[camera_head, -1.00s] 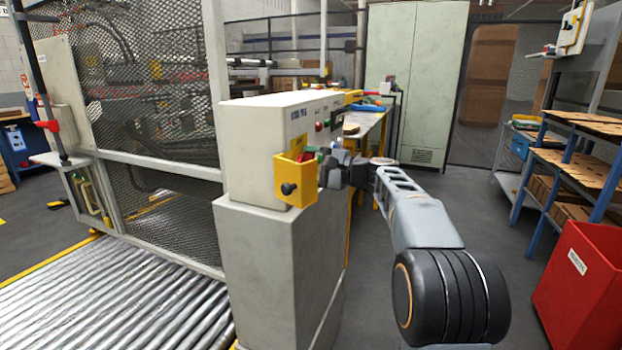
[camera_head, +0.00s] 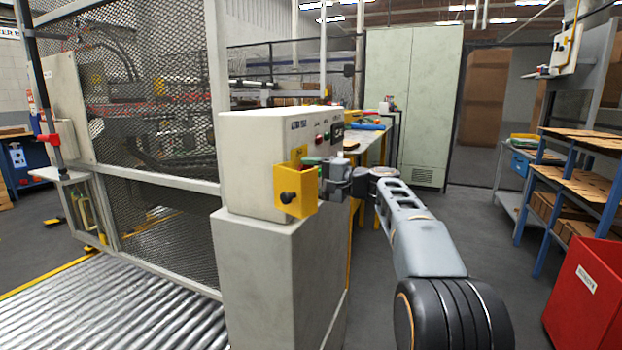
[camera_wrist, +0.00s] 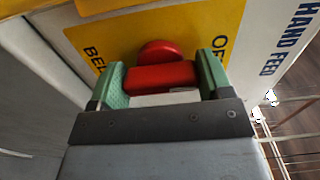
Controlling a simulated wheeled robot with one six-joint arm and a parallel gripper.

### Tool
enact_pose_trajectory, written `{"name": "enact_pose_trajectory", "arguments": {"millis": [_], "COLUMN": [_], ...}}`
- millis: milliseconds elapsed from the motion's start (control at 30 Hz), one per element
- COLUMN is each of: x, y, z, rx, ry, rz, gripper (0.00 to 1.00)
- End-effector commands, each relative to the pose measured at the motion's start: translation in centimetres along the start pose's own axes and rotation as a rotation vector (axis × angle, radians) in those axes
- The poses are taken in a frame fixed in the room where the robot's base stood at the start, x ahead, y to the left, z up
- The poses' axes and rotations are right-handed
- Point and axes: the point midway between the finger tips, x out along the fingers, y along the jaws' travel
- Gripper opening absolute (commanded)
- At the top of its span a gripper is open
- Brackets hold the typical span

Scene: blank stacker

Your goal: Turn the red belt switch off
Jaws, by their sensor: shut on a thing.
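The red belt switch (camera_wrist: 160,75) is a red bar with a round red boss on a yellow plate (camera_wrist: 190,28). Part of the lettering shows: "BEL" at left and "OF" at right. My gripper (camera_wrist: 161,80) is shut on the red bar, with one green fingertip at each end. In the head view my gripper (camera_head: 323,168) reaches in from the right at the front of the white control box (camera_head: 255,150).
The control box stands on a grey pedestal (camera_head: 262,275). A roller conveyor (camera_head: 100,310) and mesh fence (camera_head: 165,110) are at left. A red bin (camera_head: 585,300) and blue racks (camera_head: 570,185) stand at right. Grey floor is clear between pedestal and bin.

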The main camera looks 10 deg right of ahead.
Motion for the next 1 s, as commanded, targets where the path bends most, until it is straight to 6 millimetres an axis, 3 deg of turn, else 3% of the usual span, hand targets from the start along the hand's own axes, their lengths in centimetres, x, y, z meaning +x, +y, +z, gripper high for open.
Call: {"name": "enact_pose_trajectory", "arguments": {"millis": [133, 167, 267, 633, 1000], "x": [0.0, 0.0, 0.0, -1.1, -8.4], "y": [0.3, 0.3, 0.3, 0.1, 0.0], "z": [0.1, 0.1, 0.0, -0.1, 0.0], "rx": [0.000, 0.000, 0.000, 0.000, 0.000], "ry": [-0.005, -0.005, -0.004, 0.001, 0.003], "rz": [0.006, 0.006, 0.005, 0.002, 0.003], "gripper": [0.49, 0.74, 0.83, 0.83, 0.83]}}
